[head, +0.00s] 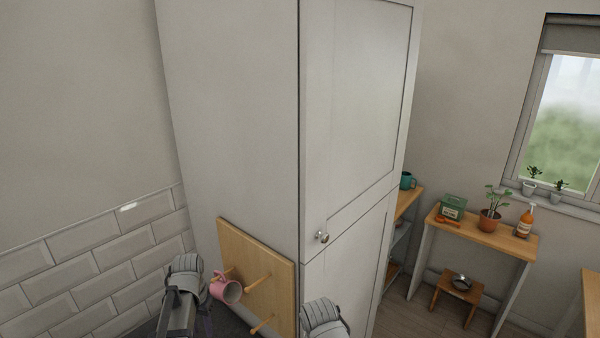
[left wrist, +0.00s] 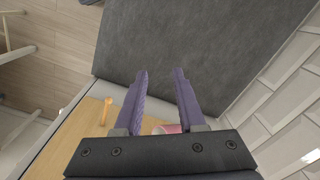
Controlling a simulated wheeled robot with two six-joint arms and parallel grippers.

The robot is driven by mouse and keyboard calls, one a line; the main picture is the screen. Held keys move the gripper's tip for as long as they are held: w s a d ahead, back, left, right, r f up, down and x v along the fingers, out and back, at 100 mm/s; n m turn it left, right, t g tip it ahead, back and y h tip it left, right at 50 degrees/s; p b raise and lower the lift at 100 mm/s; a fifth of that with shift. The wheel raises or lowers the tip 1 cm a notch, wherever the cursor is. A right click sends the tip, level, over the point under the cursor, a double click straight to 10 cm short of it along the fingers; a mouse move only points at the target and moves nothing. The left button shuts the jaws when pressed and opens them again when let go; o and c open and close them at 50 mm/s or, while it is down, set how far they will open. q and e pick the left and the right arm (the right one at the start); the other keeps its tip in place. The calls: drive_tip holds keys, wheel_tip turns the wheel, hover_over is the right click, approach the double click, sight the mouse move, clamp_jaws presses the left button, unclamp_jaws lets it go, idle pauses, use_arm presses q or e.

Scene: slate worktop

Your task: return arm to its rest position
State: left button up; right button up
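My left gripper (left wrist: 160,72) is open, its two purple fingers apart with nothing between the tips, above the slate worktop (left wrist: 195,35). In the head view it points down at the lower left, beside a pink mug (head: 228,291). The mug is at a peg of the wooden peg board (head: 285,285) and appears to hang there by its handle. In the left wrist view only a bit of the mug (left wrist: 167,129) shows behind the gripper's base. A grey part of my right arm shows at the bottom of the head view; its gripper is out of view.
A tall white cabinet (head: 355,120) stands right of my left arm, with the peg board on its side. A tiled wall (head: 80,265) is on the left. A small table (head: 490,237) with a plant and bottle stands far right. The worktop below the fingers is bare.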

use_arm(q)
drive_tip(key=s+d+f+b, duration=0.4)
drive_tip(key=d+f+b, duration=0.3)
drive_tip(key=s+d+f+m+b, duration=0.1)
drive_tip(key=s+d+f+b, duration=0.4)
drive_tip(key=d+f+b, duration=0.2)
drive_tip(key=s+d+f+y+b, duration=0.1)
drive_tip(key=s+d+f+b, duration=0.3)
drive_tip(key=d+f+b, duration=0.2)
wheel_tip(320, 180, down, 2)
drive_tip(key=shift+s+d+f+m+b, duration=0.1)
drive_tip(key=shift+s+d+m+b, duration=0.2)
drive_tip(key=shift+b, duration=0.5)
